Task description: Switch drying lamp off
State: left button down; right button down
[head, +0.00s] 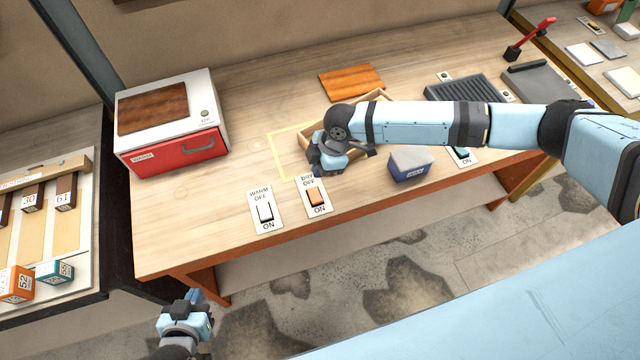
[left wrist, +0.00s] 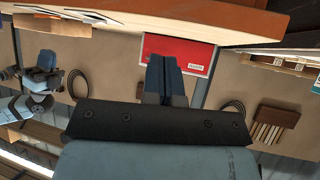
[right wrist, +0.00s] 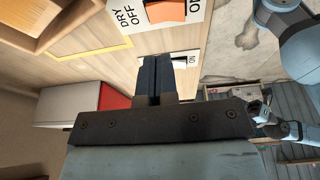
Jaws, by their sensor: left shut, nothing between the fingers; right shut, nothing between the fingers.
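The dry switch is an orange rocker (head: 316,197) on a white plate marked DRY, OFF and ON, near the bench's front edge. It also shows at the top of the right wrist view (right wrist: 172,10). I cannot tell which way it is tipped. My right gripper (head: 328,168) is shut and empty, just behind the plate in the head view. In the right wrist view its closed fingers (right wrist: 154,75) show below the orange rocker, apart from it in the picture. My left gripper (head: 192,312) is shut and empty, in front of the bench. No lamp is clearly seen.
A white warm switch (head: 265,211) sits left of the dry switch. A red-fronted warmer box (head: 172,150) stands at the left. A wooden tray (head: 306,137) lies partly behind my right gripper. A blue-and-white block (head: 410,165) stands to its right.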

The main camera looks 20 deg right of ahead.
notch_tip(320, 180, up, 6)
jog(key=w+d+b, duration=0.1)
jog(key=shift+w+d, duration=0.15)
jog(key=shift+w, duration=0.05)
dwell(0.4)
jog(key=s+a+f+m+t+y, duration=0.2)
jog(key=s+a+m+t+y, duration=0.15)
jog(key=a, duration=0.25)
jog(key=s+a+f+m+t+y, duration=0.2)
jog(key=s+a+f, duration=0.15)
jog(key=a, duration=0.25)
jog(key=s+d+f+m+t+h, duration=0.2)
jog(key=s+d+f+m, duration=0.1)
jog(key=s+d+m, duration=0.2)
jog(key=s+d+f+m+t+h, duration=0.3)
jog(key=s+d+m, duration=0.1)
jog(key=s+d, duration=0.5)
jog(key=shift+d+m+h, duration=0.35)
jog(key=shift+d, duration=0.5)
